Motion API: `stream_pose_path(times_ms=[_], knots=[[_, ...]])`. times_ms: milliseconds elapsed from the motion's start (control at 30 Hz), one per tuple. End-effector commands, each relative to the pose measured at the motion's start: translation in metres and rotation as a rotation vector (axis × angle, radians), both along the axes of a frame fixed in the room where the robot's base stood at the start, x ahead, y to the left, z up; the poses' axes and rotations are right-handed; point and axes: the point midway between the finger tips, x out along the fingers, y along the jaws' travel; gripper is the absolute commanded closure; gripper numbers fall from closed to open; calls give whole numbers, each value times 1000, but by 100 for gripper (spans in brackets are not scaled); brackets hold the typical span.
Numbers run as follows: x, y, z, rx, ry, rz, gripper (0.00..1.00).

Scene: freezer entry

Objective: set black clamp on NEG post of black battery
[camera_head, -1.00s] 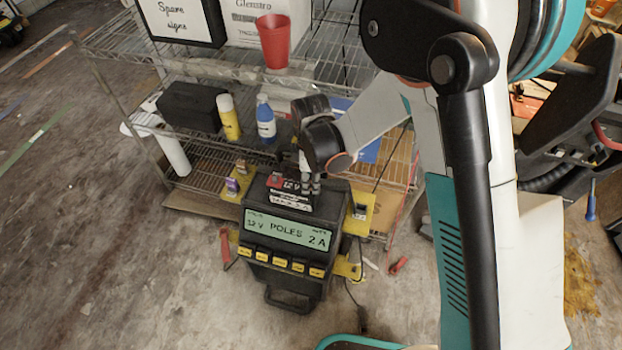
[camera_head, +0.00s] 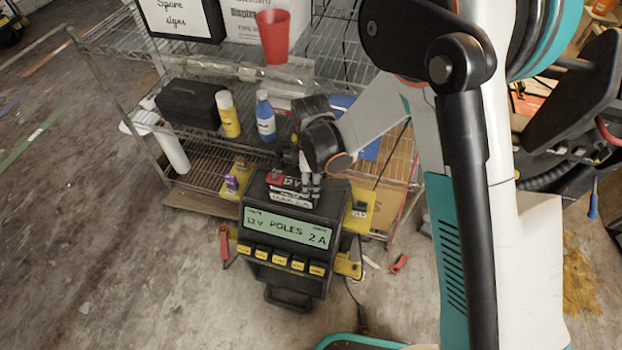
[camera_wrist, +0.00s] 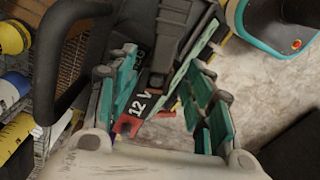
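The black battery (camera_head: 292,200), with a "12 V" label, sits on top of the black charger box (camera_head: 262,256). In the wrist view the "12 V" label (camera_wrist: 139,101) shows between my fingers, with a red part (camera_wrist: 128,126) at its end. My gripper (camera_head: 298,172) is over the battery top. In the wrist view my gripper (camera_wrist: 160,98) has its teal-padded fingers well apart. A dark grey-black part (camera_wrist: 168,42) lies between and beyond them. It may be the black clamp, but I cannot tell, nor whether it touches the NEG post, which is hidden.
A wire shelf (camera_head: 215,170) stands close behind, holding a yellow bottle (camera_head: 229,115), a blue bottle (camera_head: 265,118) and a black case (camera_head: 192,103). A red cup (camera_head: 273,36) is above. Yellow brackets (camera_head: 358,217) stick out beside the charger. The floor at left is clear.

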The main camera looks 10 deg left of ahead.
Motion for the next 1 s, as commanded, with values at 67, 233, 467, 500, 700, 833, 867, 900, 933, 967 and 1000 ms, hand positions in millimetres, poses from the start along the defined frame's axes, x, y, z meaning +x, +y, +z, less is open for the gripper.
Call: stream_pose_path(times_ms=[67,233,467,500,700,833,867,900,933,967,1000], knots=[[1,0,0,0,-1,-1,50],[1,0,2,0,-2,-1,50],[1,0,28,0,-1,-1,50],[0,0,36,0,-1,-1,50],[0,0,76,0,-1,0,50],[0,0,98,0,-1,0,50],[0,0,102,0,0,0,50],[0,0,107,0,0,0,50],[0,0,110,0,0,0,50],[0,0,112,0,0,0,50],[0,0,115,0,0,0,50]])
